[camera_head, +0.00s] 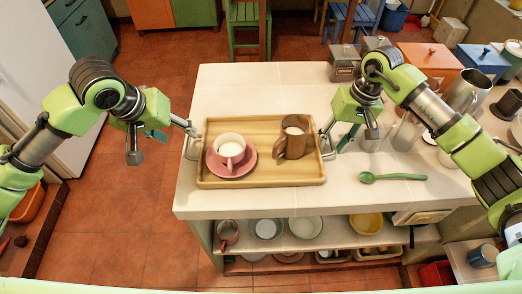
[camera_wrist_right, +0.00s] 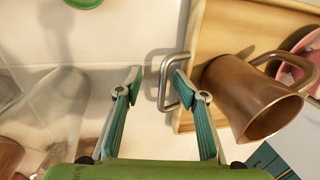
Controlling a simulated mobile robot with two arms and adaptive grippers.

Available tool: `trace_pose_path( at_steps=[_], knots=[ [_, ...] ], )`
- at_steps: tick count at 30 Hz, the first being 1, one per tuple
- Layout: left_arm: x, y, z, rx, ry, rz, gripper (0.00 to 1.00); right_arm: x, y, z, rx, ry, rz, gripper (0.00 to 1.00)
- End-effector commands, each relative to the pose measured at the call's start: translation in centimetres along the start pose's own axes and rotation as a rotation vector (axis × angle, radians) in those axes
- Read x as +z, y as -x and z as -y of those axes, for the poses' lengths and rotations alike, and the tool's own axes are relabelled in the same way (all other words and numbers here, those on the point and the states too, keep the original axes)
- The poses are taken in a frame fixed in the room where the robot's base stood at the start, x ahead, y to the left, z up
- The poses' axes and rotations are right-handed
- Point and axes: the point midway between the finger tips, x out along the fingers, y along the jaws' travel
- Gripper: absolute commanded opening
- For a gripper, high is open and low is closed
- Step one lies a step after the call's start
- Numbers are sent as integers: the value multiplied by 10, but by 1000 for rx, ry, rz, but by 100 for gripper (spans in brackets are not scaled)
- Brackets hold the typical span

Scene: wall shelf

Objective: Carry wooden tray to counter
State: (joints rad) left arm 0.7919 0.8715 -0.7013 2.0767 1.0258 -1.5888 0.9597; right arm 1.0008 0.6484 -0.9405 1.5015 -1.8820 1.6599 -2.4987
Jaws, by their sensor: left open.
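The wooden tray (camera_head: 262,178) lies flat on the white counter near its left end, with a metal handle on each side. A pink-and-white cup (camera_head: 230,148) on a pink saucer (camera_head: 230,171) and a brown mug (camera_head: 293,140) stand on it. My left gripper (camera_head: 163,141) is open beside the tray's left handle (camera_head: 190,143), one finger close to it; contact is unclear. My right gripper (camera_head: 350,134) is open at the right handle. In the right wrist view the gripper (camera_wrist_right: 159,84) has its fingertips on either side of the handle bar (camera_wrist_right: 161,92), not closed on it.
A green spoon (camera_head: 393,177) lies on the counter (camera_head: 290,201) right of the tray. Glass jars, a metal pitcher (camera_head: 465,92) and orange and blue canisters crowd the right end. Bowls sit on the shelf below. Open tiled floor (camera_head: 120,215) lies to the left.

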Motion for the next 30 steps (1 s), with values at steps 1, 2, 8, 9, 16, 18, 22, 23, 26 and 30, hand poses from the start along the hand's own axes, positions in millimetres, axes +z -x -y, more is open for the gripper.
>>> trace_pose_path(
  at_steps=[1, 2, 8, 9, 16, 18, 22, 23, 26, 30],
  knots=[
    [0, 0, 0, 0, 0, 0, 49, 0, 1, 1, -2, 1, -2, 37],
    [0, 0, 0, 0, 0, 0, 49, 0, 1, 1, -2, 1, -2, 37],
    [0, 0, 0, 0, 0, 0, 49, -1, 10, 1, -3, 1, -4, 37],
    [0, 0, 0, 0, 0, 0, 49, -1, 15, 1, -2, 1, -4, 37],
    [0, 0, 0, 0, 0, 0, 49, -2, 62, 0, 0, 1, -6, 37],
    [0, 0, 0, 0, 0, 0, 49, -2, 77, 0, 0, 0, -5, 37],
    [0, 0, 0, 0, 0, 0, 49, -1, 99, 0, 0, 0, -3, 37],
    [0, 0, 0, 0, 0, 0, 49, -1, 103, 0, -1, 0, -3, 37],
    [0, 0, 0, 0, 0, 0, 49, -1, 114, -1, 0, 0, -2, 37],
    [0, 0, 0, 0, 0, 0, 49, 0, 120, 0, -1, 0, 0, 37]
  ],
)
